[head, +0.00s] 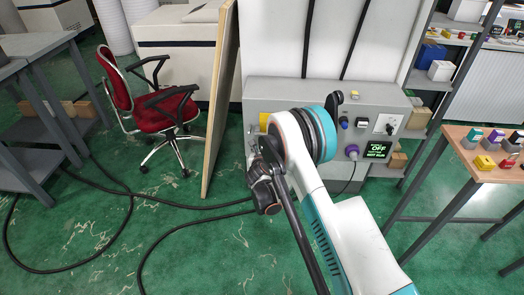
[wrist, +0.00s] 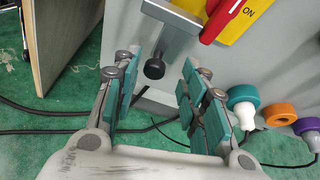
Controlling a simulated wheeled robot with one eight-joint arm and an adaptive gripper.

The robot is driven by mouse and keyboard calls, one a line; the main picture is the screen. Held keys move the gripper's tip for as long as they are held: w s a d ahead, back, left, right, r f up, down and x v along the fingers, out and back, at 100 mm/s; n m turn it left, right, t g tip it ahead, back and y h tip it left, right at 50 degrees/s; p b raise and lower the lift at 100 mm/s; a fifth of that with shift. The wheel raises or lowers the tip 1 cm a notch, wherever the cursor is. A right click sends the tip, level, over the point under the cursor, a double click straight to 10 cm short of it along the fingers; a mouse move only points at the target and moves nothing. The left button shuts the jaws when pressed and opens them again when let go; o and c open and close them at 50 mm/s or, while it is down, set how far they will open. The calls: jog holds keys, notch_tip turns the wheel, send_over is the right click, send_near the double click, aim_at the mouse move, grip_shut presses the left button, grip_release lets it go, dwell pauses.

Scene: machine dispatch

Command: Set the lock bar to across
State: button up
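The grey metal lock bar (wrist: 176,28) shows at the top middle of the wrist view. A stem slants down from it to a round black knob (wrist: 154,69). My gripper (wrist: 157,85) is open, its teal-padded fingers apart below the bar, with the knob seen between them. I see nothing held, and whether a finger touches the knob I cannot tell. Right of the bar is a red handle (wrist: 222,18) on a yellow plate (wrist: 248,20) marked ON. In the head view my gripper (head: 264,190) is at the grey machine panel (head: 275,92); my arm hides the bar there.
Teal (wrist: 242,98), orange (wrist: 280,115) and purple (wrist: 308,126) round connectors are at the right of the wrist view. A screen (head: 378,149) reads OFF. A board (head: 219,95) and a red chair (head: 155,110) stand left; a wooden table (head: 500,175) stands right. Cables cross the floor.

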jog(key=shift+a, duration=0.1)
jog(key=v, duration=0.7)
jog(key=shift+s, duration=0.2)
jog(key=shift+r, duration=0.1)
jog(key=s+d+r+m+g+h, duration=0.1)
jog(key=d+r+m, duration=0.35)
jog(key=r, duration=0.35)
jog(key=s+d+r+m+g, duration=0.1)
jog(key=d+r+m, duration=0.35)
jog(key=r, duration=0.35)
jog(key=s+d+r+m+g, duration=0.2)
jog(key=s+d+r+m, duration=0.5)
jog(key=s+r+m, duration=0.4)
jog(key=s+d+r+m+g, duration=0.1)
jog(key=s+d+r+m, duration=0.25)
jog(key=s, duration=0.25)
jog(key=s+d+r+m, duration=0.2)
jog(key=s+m, duration=0.3)
jog(key=s, duration=0.2)
jog(key=s+d+f+m+g+y, duration=0.1)
jog(key=s+d+m, duration=0.1)
jog(key=s+m, duration=0.7)
jog(key=s, duration=0.6)
jog(key=shift+g, duration=0.3)
